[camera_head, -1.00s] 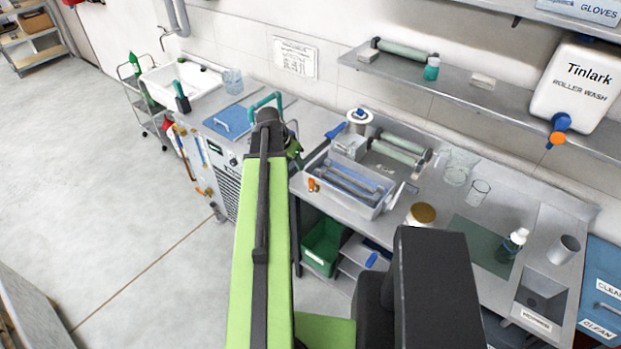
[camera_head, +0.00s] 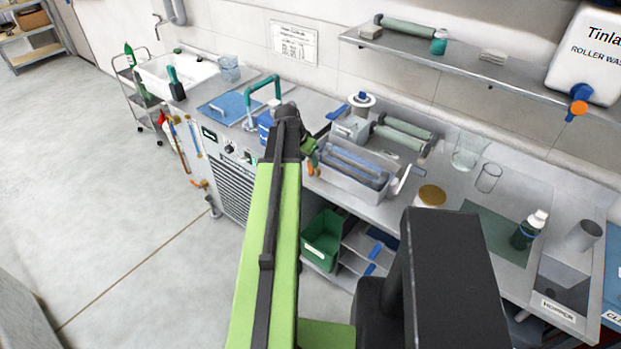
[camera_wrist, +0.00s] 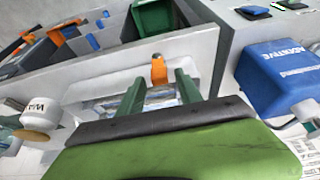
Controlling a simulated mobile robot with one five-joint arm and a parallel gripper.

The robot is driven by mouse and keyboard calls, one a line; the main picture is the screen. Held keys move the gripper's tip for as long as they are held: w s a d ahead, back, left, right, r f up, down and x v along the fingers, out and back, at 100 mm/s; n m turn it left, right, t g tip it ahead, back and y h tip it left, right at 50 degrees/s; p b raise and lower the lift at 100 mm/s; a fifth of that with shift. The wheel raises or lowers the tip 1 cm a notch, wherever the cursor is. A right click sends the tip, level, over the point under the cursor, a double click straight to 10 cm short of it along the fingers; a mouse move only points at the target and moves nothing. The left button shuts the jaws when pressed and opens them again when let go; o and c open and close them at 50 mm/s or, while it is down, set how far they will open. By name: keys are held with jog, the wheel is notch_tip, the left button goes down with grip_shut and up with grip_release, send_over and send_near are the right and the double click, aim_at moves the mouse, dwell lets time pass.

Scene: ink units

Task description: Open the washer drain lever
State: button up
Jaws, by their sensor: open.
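The washer is a grey metal trough (camera_head: 345,180) with dark rollers in it, on the counter right of my arm. A small orange lever (camera_head: 311,168) is at its left end. In the wrist view an orange lever (camera_wrist: 158,70) stands upright against a pale grey wall, just beyond and between my fingertips. My gripper (camera_wrist: 157,78) is open, with one green finger on each side of the lever's line. I cannot tell whether either finger touches it. In the head view my gripper (camera_head: 309,150) is beside the washer's left end, partly hidden by my arm.
A blue box marked ADDITIVE (camera_wrist: 272,75) stands close on the right in the wrist view. A green bin (camera_head: 322,240) sits below the counter. A brown-lidded jar (camera_head: 431,196) and glass beakers (camera_head: 489,177) stand right of the washer. Floor at left is clear.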

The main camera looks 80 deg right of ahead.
aim_at(311, 169)
jog(key=b+x, duration=0.2)
jog(key=x, duration=0.2)
jog(key=shift+f+b, duration=0.35)
jog(key=shift+b, duration=0.05)
jog(key=shift+r, duration=0.1)
